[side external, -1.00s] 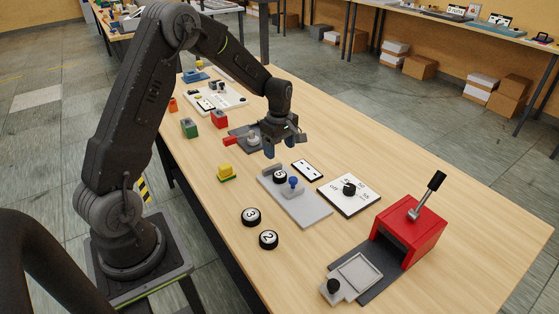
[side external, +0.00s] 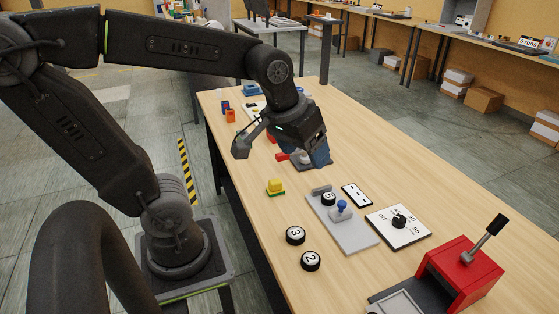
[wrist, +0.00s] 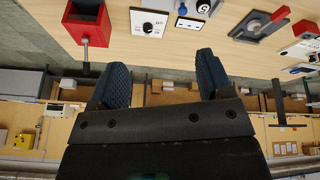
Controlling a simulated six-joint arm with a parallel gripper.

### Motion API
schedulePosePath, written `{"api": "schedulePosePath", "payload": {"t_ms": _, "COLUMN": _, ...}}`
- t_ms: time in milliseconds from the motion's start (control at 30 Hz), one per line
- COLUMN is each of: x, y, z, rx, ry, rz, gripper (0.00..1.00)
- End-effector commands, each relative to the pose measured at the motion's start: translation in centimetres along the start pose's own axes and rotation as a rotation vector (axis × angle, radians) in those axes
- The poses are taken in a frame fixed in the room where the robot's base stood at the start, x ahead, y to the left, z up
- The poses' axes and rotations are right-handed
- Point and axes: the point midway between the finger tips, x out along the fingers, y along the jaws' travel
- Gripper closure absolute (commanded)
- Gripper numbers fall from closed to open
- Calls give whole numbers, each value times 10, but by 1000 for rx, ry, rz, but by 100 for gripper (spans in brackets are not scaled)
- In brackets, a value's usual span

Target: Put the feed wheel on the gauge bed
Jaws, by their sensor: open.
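Several black discs with white numbered faces could be the feed wheel; I cannot tell which is meant. The disc marked 3 (side external: 295,235) and the disc marked 2 (side external: 310,260) lie flat on the table. Another disc (side external: 328,199) sits on a grey plate (side external: 350,230) with a blue knob (side external: 341,207); this plate may be the gauge bed. My gripper (side external: 319,153) is above the table beyond that plate, by a grey fixture with a red handle (side external: 283,157). In the wrist view its blue fingers (wrist: 156,78) are apart with nothing between them.
A red lever press (side external: 465,270), a white dial board (side external: 398,226) and a two-mark plate (side external: 357,195) stand right of the grey plate. A yellow block on a green base (side external: 275,187) is to its left. Small blocks (side external: 230,114) lie farther back.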

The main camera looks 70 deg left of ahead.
Motion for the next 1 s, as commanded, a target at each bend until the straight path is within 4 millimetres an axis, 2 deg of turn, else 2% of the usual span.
{"api": "schedulePosePath", "payload": {"t_ms": 33, "x": -8, "y": 1, "z": 15, "rx": 81, "ry": 28, "rz": 16, "gripper": 28}}
{"api": "schedulePosePath", "payload": {"t_ms": 100, "x": -14, "y": 2, "z": 31, "rx": 180, "ry": 53, "rz": 29, "gripper": 28}}
{"api": "schedulePosePath", "payload": {"t_ms": 300, "x": -21, "y": 1, "z": 55, "rx": 335, "ry": 95, "rz": 47, "gripper": 28}}
{"api": "schedulePosePath", "payload": {"t_ms": 1000, "x": -21, "y": 1, "z": 56, "rx": 349, "ry": 98, "rz": 48, "gripper": 28}}
